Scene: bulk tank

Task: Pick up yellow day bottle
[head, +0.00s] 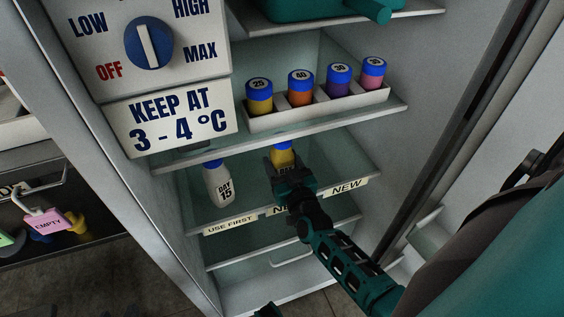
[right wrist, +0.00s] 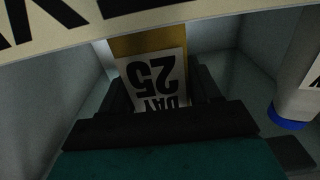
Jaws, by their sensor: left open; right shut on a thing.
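The yellow day bottle (head: 284,154), with a blue cap, is on the lower glass shelf of the fridge. Its label reads DAY 25 upside down in the right wrist view (right wrist: 152,78). My right gripper (head: 288,174) is shut on it from the front, with black fingers on both sides of the label. Whether its base touches the shelf is hidden. Only a dark piece of my left gripper (head: 268,311) shows at the bottom edge of the head view, away from the bottle.
A white DAY 15 bottle (head: 218,184) stands to the left on the same shelf, behind a USE FIRST tag (head: 230,224). Above, a white rack (head: 318,110) holds several blue-capped bottles on the upper shelf.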

